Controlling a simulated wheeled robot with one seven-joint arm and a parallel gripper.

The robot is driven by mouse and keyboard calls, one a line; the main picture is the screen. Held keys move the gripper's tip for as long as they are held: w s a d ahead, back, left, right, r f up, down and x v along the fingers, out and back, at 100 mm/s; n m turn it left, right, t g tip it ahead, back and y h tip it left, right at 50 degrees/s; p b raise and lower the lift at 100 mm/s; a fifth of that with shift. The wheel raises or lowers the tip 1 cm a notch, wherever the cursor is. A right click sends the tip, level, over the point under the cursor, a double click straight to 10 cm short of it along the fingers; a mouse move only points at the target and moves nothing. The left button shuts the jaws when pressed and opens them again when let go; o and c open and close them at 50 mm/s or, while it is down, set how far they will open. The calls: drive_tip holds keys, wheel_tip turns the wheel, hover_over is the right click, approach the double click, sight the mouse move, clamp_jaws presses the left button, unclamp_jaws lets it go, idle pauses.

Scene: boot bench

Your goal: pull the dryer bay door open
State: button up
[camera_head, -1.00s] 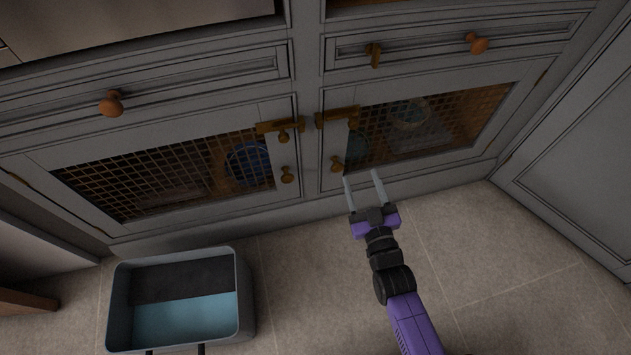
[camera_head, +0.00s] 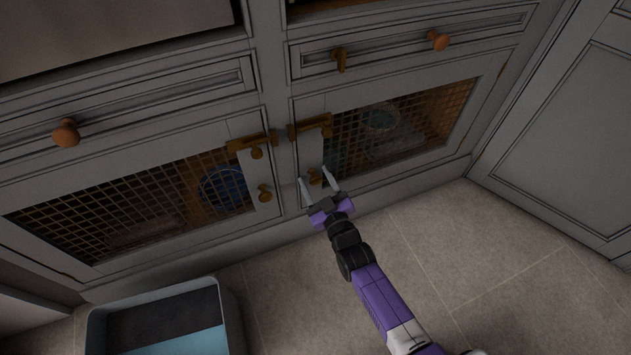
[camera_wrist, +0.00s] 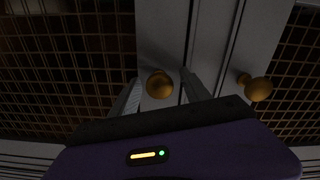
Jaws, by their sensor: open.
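Two mesh-panelled doors stand side by side under the bench, the right one (camera_head: 310,152) and the left one (camera_head: 246,180), both shut. I cannot tell from any label which is the dryer bay door. My gripper (camera_head: 314,174) is at the right door's round brass knob (camera_head: 316,178). It is open, with one finger on each side of the knob. In the wrist view that knob (camera_wrist: 159,85) shows between the fingertips, with a gap on both sides. The left door's knob (camera_wrist: 256,88) is outside the fingers, to the right in that view.
Brass latches (camera_head: 252,142) (camera_head: 309,127) sit at the doors' top inner corners. Drawers with knobs (camera_head: 66,132) are above. A grey bin (camera_head: 234,318) stands on the floor at lower left. A grey panel (camera_head: 570,130) stands at right. Floor is clear at lower right.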

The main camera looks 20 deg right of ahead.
clamp_jaws()
idle(0.3)
idle(1.2)
